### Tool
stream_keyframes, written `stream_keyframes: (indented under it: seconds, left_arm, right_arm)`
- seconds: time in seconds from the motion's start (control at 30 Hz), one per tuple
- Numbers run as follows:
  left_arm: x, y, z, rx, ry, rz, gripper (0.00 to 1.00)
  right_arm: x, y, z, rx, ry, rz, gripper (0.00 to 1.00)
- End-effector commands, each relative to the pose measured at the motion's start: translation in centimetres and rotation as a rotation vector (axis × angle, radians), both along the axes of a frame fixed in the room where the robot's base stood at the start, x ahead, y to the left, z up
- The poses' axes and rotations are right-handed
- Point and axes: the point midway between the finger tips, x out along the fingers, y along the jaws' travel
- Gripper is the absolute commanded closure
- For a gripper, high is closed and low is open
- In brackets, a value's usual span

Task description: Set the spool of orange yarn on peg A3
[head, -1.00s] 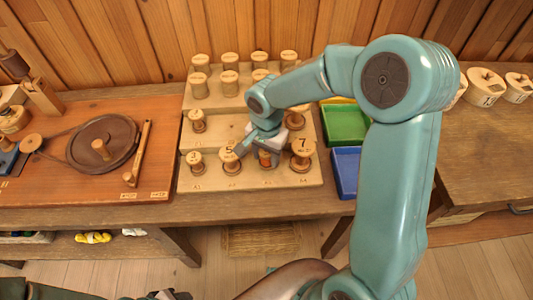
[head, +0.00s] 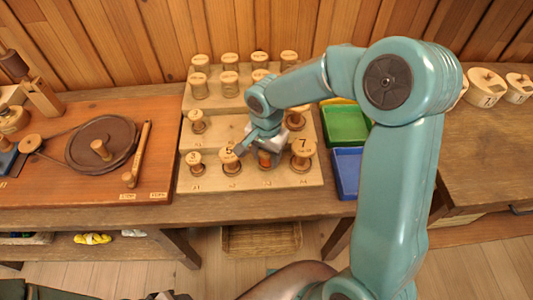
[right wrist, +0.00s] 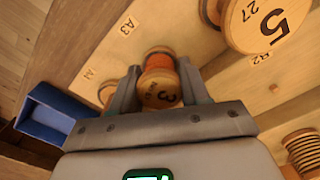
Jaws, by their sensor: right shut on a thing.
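The spool of orange yarn (head: 264,159) is in the front row of the pegboard (head: 215,183), between the spools marked 5 and 7. In the right wrist view the orange spool (right wrist: 160,62) shows a wooden top marked 3 and stands beside the A3 label (right wrist: 128,26). My right gripper (head: 259,146) is shut on it, one finger on each side in the right wrist view (right wrist: 158,84). Peg A3 is hidden, so I cannot tell how far down the spool sits. My left gripper (head: 166,296) only just shows at the bottom edge.
More spools stand in rows behind. A green tray (head: 345,124) and a blue tray (head: 346,172) lie to the right.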

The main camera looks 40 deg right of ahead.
Motion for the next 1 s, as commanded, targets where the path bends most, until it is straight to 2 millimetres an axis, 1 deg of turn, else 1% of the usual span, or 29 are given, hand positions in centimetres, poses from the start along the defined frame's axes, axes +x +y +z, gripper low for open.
stream_keyframes:
  seconds: [0.7, 0.73, 0.77, 1.0]
  left_arm:
    - [0.0, 0.0, -1.3, 0.0, 0.0, 0.0, 0.57]
    - [0.0, 0.0, -1.3, 0.0, 0.0, 0.0, 0.57]
    - [0.0, 0.0, -1.2, 0.0, 0.0, 0.0, 0.57]
    - [0.0, 0.0, -1.2, 0.0, 0.0, 0.0, 0.57]
  right_arm:
    - [0.0, 0.0, -1.3, 0.0, 0.001, 0.001, 0.84]
    - [0.0, 0.0, -1.3, 0.0, 0.001, 0.0, 0.52]
    - [0.0, 0.0, -1.2, 0.0, 0.001, 0.0, 0.44]
    - [0.0, 0.0, -1.2, 0.0, 0.001, 0.001, 0.44]
